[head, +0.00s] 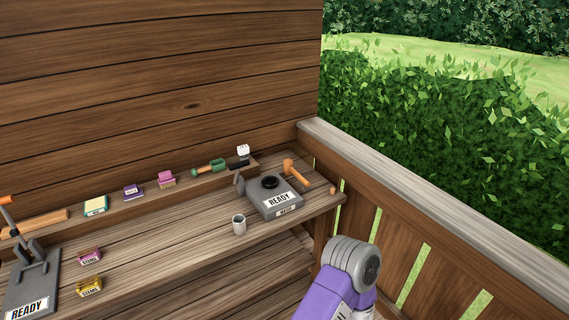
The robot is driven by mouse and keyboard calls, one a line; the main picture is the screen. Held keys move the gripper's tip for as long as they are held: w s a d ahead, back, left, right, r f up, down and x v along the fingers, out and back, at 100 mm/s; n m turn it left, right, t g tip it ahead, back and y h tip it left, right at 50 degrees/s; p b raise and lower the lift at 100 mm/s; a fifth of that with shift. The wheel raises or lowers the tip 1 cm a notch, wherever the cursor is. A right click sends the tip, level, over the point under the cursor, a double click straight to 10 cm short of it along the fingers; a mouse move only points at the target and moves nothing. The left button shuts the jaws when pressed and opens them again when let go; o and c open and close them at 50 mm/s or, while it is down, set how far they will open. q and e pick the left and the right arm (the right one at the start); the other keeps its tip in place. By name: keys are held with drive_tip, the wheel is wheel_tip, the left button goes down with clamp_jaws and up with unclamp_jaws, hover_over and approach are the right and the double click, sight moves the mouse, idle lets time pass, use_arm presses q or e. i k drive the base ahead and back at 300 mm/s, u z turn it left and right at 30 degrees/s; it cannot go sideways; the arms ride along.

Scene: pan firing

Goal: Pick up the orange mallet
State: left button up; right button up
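The orange mallet (297,174) is at the right end of the wooden bench, close behind and to the right of a grey block labelled READY (281,200). Its head is toward the back left and its handle slants toward the front right. I cannot tell whether it touches the block. A purple and grey link of my own arm shows at the bottom right, but no fingers show there. Neither of my grippers is in view.
A grey cup (239,225) stands left of the block. A grey press (33,275) stands at the far left. Small pink (89,257) and yellow (89,287) boxes are on the bench (170,250). A wooden railing (430,215) closes the right side.

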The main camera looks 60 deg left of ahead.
sight(288, 169)
drive_tip(key=u, duration=0.65)
drive_tip(key=i, duration=1.75)
drive_tip(key=u, duration=1.05)
